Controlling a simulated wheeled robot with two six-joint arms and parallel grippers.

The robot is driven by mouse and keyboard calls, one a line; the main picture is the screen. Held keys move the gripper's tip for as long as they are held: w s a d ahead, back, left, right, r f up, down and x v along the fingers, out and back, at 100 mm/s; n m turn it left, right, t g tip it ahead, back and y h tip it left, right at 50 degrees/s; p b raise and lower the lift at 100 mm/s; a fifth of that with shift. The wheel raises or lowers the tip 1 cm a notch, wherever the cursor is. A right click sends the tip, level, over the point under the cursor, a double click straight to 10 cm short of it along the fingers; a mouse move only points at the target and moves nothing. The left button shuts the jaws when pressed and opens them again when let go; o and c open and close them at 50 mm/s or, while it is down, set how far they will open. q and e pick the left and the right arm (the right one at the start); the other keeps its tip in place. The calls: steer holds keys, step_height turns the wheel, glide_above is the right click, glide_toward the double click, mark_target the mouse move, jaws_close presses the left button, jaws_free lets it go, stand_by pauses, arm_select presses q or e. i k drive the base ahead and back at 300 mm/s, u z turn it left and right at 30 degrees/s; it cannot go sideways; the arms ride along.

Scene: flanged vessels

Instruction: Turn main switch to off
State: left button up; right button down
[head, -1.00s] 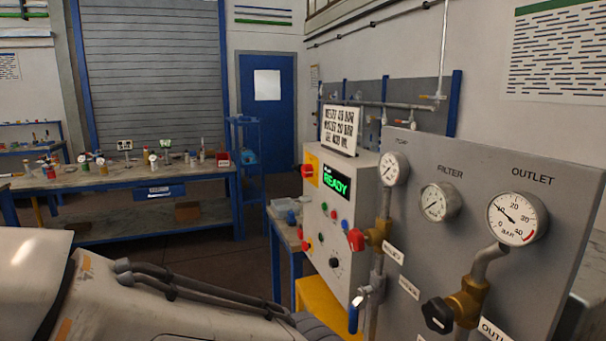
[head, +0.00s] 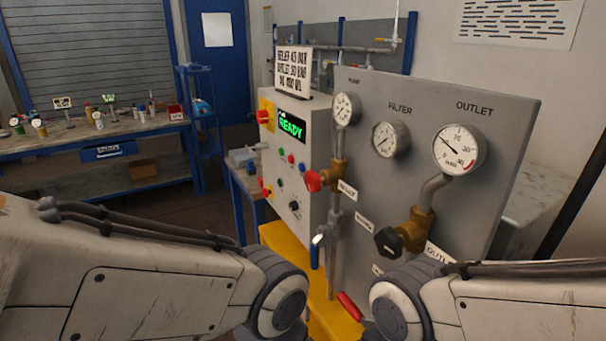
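The grey control cabinet (head: 304,138) stands left of the gauge panel, its green display (head: 292,129) reading "READY". A red knob on a yellow plate (head: 264,117) is at the cabinet's upper left. Another red control with yellow behind it (head: 267,191) is lower on the same face. Which of them is the main switch, and how it is set, I cannot tell. A black knob (head: 293,206) and small coloured buttons sit on the same face. My two arms reach in from left and right below the cabinet. Neither gripper is in view.
The grey gauge panel (head: 459,98) carries dials, a red-handled valve (head: 315,181), a black-knobbed outlet valve (head: 388,241) and a blue lever (head: 315,252). A yellow base (head: 283,239) is below. A workbench (head: 60,140) and blue shelf (head: 198,100) stand behind left.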

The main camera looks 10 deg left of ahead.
mark_target(263, 116)
steer(key=k, duration=0.6)
steer(key=u, duration=0.55)
steer(key=i, duration=0.85)
steer(key=u, duration=0.6)
steer(key=i, duration=1.25)
steer(key=z, duration=0.1)
